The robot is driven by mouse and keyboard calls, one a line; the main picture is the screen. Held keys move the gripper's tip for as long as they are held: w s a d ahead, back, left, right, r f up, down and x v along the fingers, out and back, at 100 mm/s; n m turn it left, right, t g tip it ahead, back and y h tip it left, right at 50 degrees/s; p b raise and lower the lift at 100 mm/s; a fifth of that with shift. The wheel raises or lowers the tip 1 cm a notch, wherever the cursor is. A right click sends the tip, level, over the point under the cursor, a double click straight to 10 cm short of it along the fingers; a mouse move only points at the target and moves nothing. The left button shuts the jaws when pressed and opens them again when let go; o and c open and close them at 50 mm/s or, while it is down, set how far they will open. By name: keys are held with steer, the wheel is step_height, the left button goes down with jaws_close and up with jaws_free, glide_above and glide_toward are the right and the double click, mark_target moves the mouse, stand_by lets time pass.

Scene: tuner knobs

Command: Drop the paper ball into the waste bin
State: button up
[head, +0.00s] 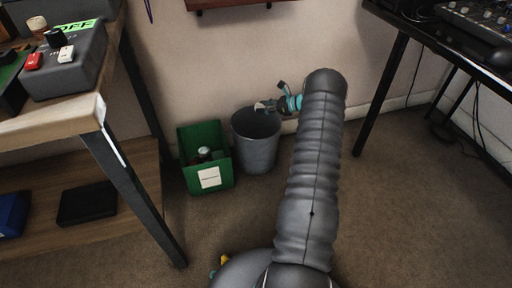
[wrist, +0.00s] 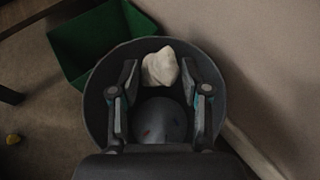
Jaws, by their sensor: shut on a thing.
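The crumpled off-white paper ball (wrist: 160,68) sits between the fingertips of my gripper (wrist: 159,68). In the head view my gripper (head: 265,105) is at the mouth of the grey round waste bin (head: 257,148), with a small pale bit of the ball (head: 260,106) showing. In the wrist view the bin (wrist: 95,110) surrounds the fingers and the ball, and its floor shows below them with small coloured specks. The gripper is shut on the ball, which is over the bin's opening.
A green box (head: 206,160) with a white label and some items inside stands left of the bin. A workbench (head: 60,118) is on the left, and a dark table (head: 440,45) is on the right. The wall is close behind the bin.

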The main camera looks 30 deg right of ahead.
steer(key=shift+f, duration=0.6)
steer(key=o, duration=0.8)
steer(key=shift+c, duration=0.2)
steer(key=v, duration=1.2)
steer(key=shift+r, duration=0.1)
